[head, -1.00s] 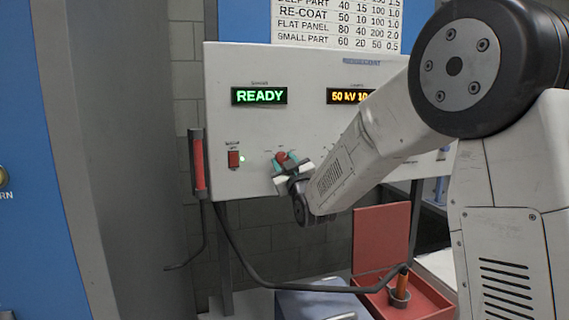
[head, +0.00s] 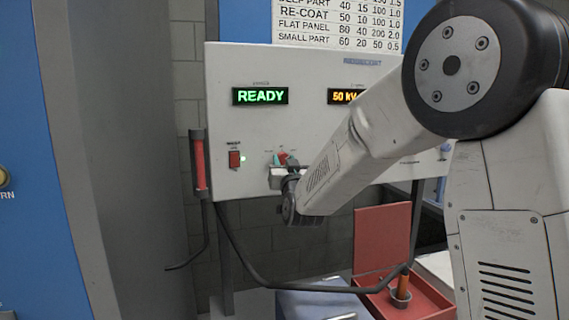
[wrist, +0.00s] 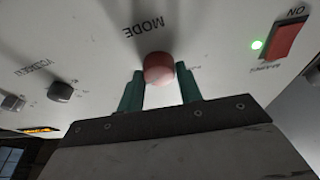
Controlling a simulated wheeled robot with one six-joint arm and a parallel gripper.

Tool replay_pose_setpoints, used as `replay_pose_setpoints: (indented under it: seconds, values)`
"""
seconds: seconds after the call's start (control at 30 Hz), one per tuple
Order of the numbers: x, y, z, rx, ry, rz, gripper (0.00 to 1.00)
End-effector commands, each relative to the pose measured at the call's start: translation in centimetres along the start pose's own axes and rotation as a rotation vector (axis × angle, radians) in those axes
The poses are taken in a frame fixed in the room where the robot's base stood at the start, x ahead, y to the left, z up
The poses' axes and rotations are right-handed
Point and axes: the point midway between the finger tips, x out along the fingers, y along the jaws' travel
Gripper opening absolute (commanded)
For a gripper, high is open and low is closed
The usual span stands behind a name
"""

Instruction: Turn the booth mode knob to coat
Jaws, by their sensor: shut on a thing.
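The booth mode knob (wrist: 158,68) is a round red knob on the white control panel, under the word MODE, which reads upside down in the wrist view. My gripper (wrist: 160,72) has its two teal fingers on either side of the knob and is shut on it. In the head view, my gripper (head: 280,163) is at the panel's lower middle, with a bit of red knob (head: 283,156) showing by the fingers. The position labels around the knob are too small or hidden to read, so its setting cannot be told.
The white panel (head: 225,125) carries a green READY display (head: 260,96), an amber display (head: 344,97) partly behind my arm, and a red switch (head: 234,159) with a green light. A red box (head: 420,297) stands below.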

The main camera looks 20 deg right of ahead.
Motion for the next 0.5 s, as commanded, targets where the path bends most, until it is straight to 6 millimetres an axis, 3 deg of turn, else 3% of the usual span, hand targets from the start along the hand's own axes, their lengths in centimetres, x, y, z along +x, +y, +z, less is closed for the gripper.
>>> replay_pose_setpoints:
  seconds: [0.23,0.27,0.33,0.5]
  values:
    - [-0.04,0.01,0.08,0.000,-0.002,0.000,0.12]
    - [-0.04,0.02,0.08,0.000,-0.002,0.000,0.38]
    - [-0.04,0.01,0.07,0.000,-0.001,0.000,0.57]
    - [-0.02,0.00,0.04,0.000,-0.001,0.000,0.57]
